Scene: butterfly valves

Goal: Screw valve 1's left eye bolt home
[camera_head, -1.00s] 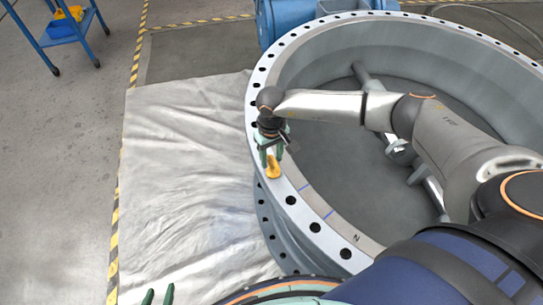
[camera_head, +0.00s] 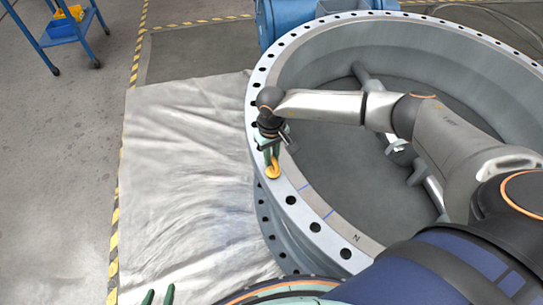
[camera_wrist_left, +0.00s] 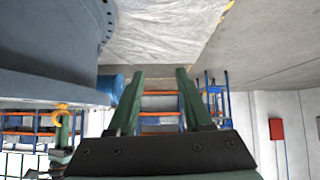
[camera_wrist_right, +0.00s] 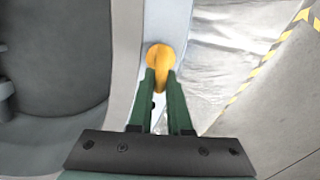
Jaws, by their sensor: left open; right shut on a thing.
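The yellow eye bolt (camera_head: 273,170) stands on the flange rim (camera_head: 290,199) of the large grey valve, on its left side in the head view. My right gripper (camera_head: 271,153) reaches down over the rim and is shut on the eye bolt's ring. In the right wrist view the eye bolt (camera_wrist_right: 160,59) sits at the tips of my right gripper (camera_wrist_right: 162,78). Its threaded shank is hidden. My left gripper (camera_head: 159,296) is low at the bottom edge of the head view, empty. The left wrist view shows my left gripper (camera_wrist_left: 160,72) with fingers apart.
A pale crumpled sheet (camera_head: 190,170) lies on the floor left of the valve, edged by yellow-black tape (camera_head: 115,215). A blue trolley (camera_head: 72,28) stands at the far left. Bolt holes line the rim, with blue marks and a letter N (camera_head: 357,238).

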